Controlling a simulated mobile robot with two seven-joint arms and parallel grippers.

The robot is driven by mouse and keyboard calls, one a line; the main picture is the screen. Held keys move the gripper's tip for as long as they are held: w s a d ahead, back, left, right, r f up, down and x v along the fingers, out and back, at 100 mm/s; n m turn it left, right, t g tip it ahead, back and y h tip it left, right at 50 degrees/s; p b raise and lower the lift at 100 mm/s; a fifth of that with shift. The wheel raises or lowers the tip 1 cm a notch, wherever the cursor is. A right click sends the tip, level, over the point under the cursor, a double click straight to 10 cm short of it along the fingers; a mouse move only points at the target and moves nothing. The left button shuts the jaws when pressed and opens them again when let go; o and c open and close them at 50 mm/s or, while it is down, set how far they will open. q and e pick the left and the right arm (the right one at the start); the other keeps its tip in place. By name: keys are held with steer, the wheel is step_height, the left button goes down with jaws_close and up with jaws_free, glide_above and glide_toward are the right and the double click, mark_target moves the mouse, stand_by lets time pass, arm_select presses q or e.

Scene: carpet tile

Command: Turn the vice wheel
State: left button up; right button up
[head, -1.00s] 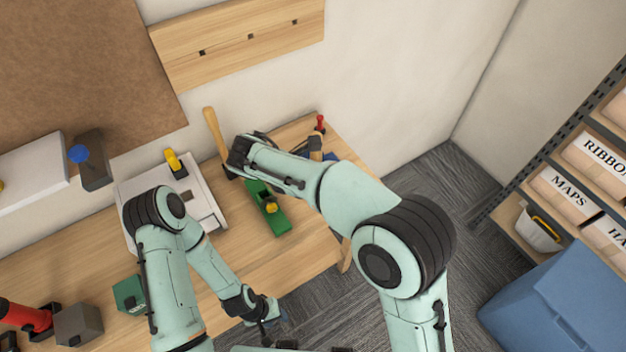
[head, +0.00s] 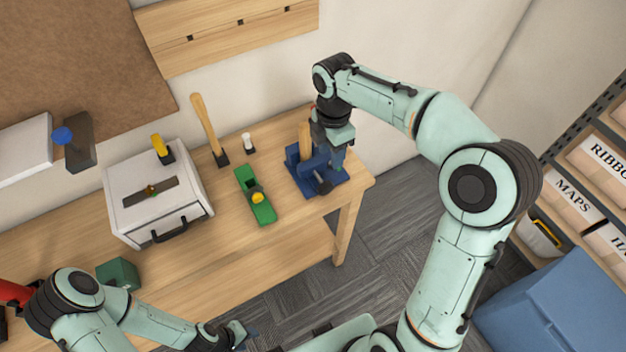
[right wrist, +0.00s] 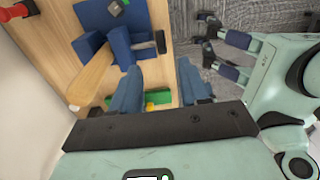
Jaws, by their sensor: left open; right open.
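The blue vice (head: 304,181) stands at the right end of the wooden bench, with a light wooden piece (head: 305,138) upright at its jaws. A dark grey knob-like part, probably its wheel (head: 323,183), shows at its front. The vice also shows at the top of the right wrist view (right wrist: 95,17). My right gripper (head: 337,153) hangs pointing down just above the vice's right side. In the right wrist view its two blue fingers (right wrist: 160,88) are apart with nothing between them. My left gripper (head: 243,335) is open and empty in front of the bench, far from the vice.
A green plane (head: 264,211) lies left of the vice. A white box (head: 120,215) with a dark handle, a mallet-like tool (head: 203,125) and a green block (head: 118,274) stand further left. A wall is behind, with labelled shelves (head: 570,200) at right.

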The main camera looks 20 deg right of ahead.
mark_target(330, 182)
steer(key=f+b, duration=0.1)
steer(key=f, duration=1.2)
steer(key=shift+s+f+b, duration=0.15)
steer(key=shift+s+b, duration=0.05)
steer(key=shift+b, duration=0.1)
arm_select(q)
steer(key=shift+s+f, duration=0.8)
steer(key=shift+f, duration=0.25)
arm_select(e)
jaws_close()
